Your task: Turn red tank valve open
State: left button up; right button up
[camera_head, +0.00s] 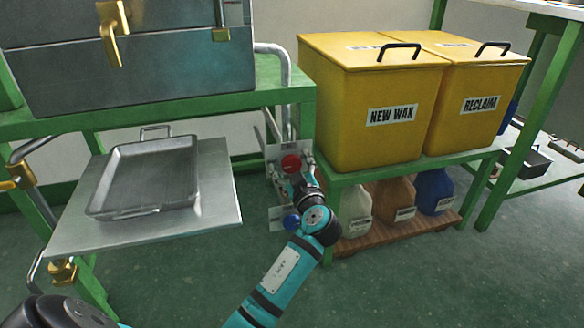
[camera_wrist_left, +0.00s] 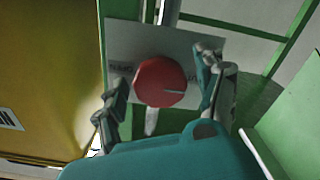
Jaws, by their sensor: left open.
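The red valve knob (camera_head: 291,163) sits on a pale plate (camera_head: 272,152) fixed by the green frame, between the grey tank and the yellow bins. In the left wrist view the round red knob (camera_wrist_left: 160,82) shows a pale line on its face, pointing to the right. My left gripper (camera_head: 293,178) is at the knob. In the left wrist view its fingers (camera_wrist_left: 163,88) are spread, one on each side of the knob, with visible gaps. Lettering on the plate (camera_wrist_left: 122,40) is partly hidden. A blue knob (camera_head: 291,222) sits lower down. My right gripper is out of view.
The yellow NEW WAX bin (camera_head: 365,125) and RECLAIM bin (camera_head: 475,110) stand on a green shelf just right of my gripper. A metal tray (camera_head: 150,175) rests on a grey shelf (camera_head: 215,195) at left. Jugs (camera_head: 395,198) stand below the bins.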

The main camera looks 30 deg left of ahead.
pick_arm(q)
jog(key=c, duration=1.2)
